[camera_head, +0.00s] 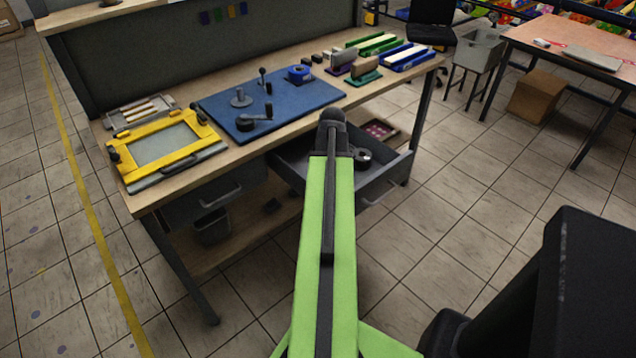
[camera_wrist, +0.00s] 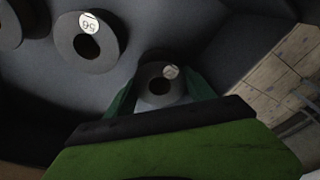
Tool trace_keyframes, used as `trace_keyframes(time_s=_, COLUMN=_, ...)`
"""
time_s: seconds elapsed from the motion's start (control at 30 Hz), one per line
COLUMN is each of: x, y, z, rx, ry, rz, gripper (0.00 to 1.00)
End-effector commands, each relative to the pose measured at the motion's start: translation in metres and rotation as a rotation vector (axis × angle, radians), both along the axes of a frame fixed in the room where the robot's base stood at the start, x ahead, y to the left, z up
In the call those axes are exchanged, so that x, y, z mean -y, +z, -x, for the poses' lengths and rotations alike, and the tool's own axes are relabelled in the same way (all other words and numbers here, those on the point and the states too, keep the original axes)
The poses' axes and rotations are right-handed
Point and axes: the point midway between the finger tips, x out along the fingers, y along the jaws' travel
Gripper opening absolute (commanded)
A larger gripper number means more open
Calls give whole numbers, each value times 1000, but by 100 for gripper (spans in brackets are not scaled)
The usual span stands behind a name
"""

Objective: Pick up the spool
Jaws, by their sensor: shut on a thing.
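In the wrist view, a dark grey spool (camera_wrist: 148,77) with a round hole and a small white label sits between the two green fingers of my gripper (camera_wrist: 162,74). The fingers are shut on its sides. In the head view my gripper is hidden behind my green arm, over the open drawer. Two more dark spools are up and to the left in the wrist view: one labelled 56 (camera_wrist: 106,57) and one cut off by the picture edge (camera_wrist: 32,36). In the head view, a dark spool (camera_head: 363,164) shows in the drawer just right of my arm; I cannot tell which one it is.
The open grey drawer (camera_head: 392,173) hangs under the workbench (camera_head: 225,158). A tray with reddish items (camera_head: 376,131) lies behind the spool.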

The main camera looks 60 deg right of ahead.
Motion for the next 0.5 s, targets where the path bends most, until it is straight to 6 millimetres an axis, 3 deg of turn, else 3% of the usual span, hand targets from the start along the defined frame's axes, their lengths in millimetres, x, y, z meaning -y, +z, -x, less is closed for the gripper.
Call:
trace_keyframes(time_s=0.27, x=0, y=38, z=0, rx=0, ry=0, rz=0, gripper=23)
trace_keyframes(time_s=0.5, x=0, y=88, z=0, rx=0, ry=1, rz=0, gripper=23)
